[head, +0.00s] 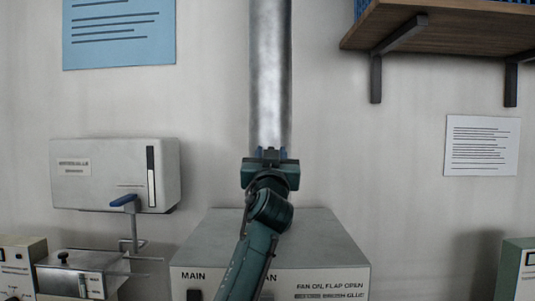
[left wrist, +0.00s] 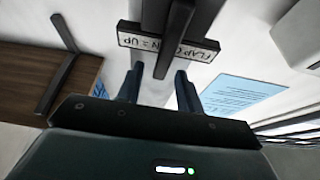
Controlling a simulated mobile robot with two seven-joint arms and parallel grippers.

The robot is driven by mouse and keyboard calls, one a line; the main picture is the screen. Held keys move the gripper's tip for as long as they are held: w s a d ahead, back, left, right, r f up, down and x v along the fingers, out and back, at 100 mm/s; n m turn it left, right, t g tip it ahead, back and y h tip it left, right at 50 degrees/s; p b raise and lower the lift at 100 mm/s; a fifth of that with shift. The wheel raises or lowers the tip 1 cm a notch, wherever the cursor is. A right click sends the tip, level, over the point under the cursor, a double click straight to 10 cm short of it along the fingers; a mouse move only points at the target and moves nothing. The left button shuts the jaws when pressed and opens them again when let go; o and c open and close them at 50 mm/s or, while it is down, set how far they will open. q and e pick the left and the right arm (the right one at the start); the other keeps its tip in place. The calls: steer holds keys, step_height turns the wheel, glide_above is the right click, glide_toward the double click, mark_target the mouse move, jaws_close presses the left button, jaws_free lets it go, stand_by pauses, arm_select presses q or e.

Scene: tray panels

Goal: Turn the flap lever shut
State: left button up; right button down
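My left gripper (head: 270,153) is in front of the lower part of a vertical metal duct (head: 270,70) in the head view. In the left wrist view my left gripper (left wrist: 158,82) has its two fingers apart, with a gap between them. A dark bar, which looks like the flap lever (left wrist: 176,38), crosses a label reading "FLAP OPEN = UP" (left wrist: 195,52). The bar's end reaches toward the gap between the fingertips; I cannot tell whether it touches them. In the head view my gripper hides the lever. My right gripper is in neither view.
A grey box (head: 325,245) labelled "FAN ON, FLAP OPEN" stands below the duct. A white wall unit (head: 115,170) with a blue-handled tap (head: 124,200) is at left. A wooden shelf (head: 450,30) on brackets is at upper right.

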arm_select(q)
jaws_close()
stand_by(0.5)
